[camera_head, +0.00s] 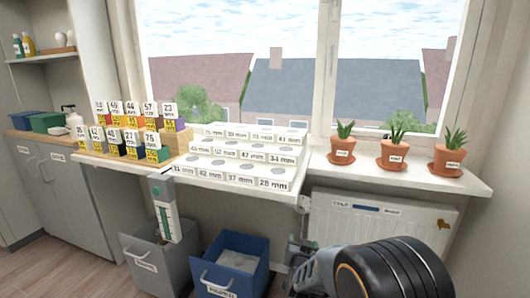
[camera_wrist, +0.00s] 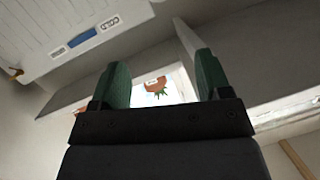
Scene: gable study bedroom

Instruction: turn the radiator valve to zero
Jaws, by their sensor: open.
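The white radiator (camera_head: 385,220) hangs under the window sill at the right in the head view, partly behind my arm. In the wrist view the radiator (camera_wrist: 50,28) shows upside down at the upper left, with a blue strip between pale labels. A small pale fitting (camera_head: 305,203) sits by its upper left end; I cannot tell whether it is the valve. No valve dial or number is readable. My gripper (camera_wrist: 155,72) is open in the wrist view, its green fingers apart with nothing between them. In the head view my arm reaches low in front of the radiator.
The sill (camera_head: 400,175) above carries three potted plants; one pot (camera_wrist: 156,85) shows beyond my fingers. A grey bin (camera_head: 145,262) and a blue bin (camera_head: 222,278) stand left of my arm.

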